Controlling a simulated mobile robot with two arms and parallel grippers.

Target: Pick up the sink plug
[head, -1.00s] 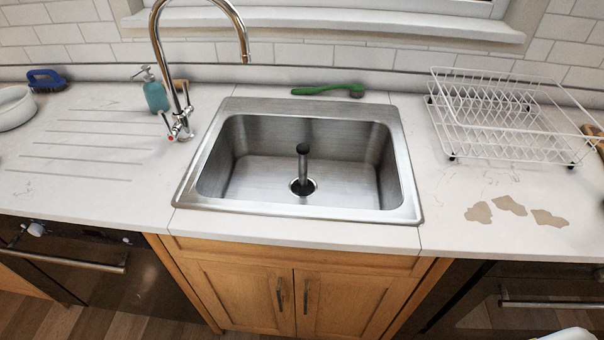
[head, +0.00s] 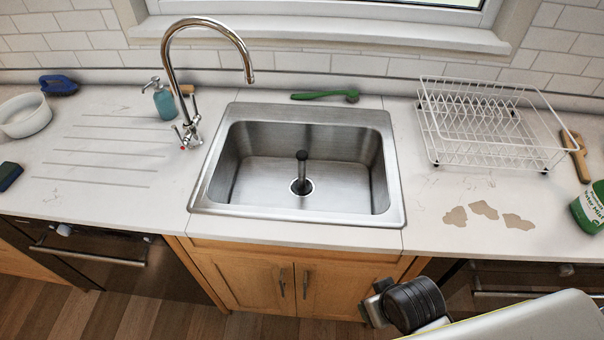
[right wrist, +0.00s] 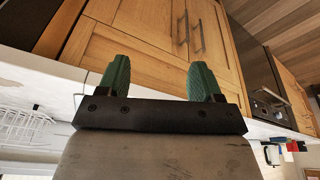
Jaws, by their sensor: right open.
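The sink plug (head: 302,170) is a dark, upright piece with a tall stem and a wider top. It stands at the drain in the middle of the steel sink (head: 298,225). In the right wrist view, my right gripper (right wrist: 160,80) has two green fingers spread apart with nothing between them, in front of the wooden cabinet doors. In the head view, my right arm comes in at the bottom right, in front of the counter and well away from the plug. My left gripper is not in view.
The tall tap (head: 190,125) arches at the sink's back left. A green brush (head: 322,96) lies behind the sink. A white dish rack (head: 490,125), a wooden brush (head: 576,155) and a green container (head: 590,208) are on the right. A white bowl (head: 24,116) is at far left.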

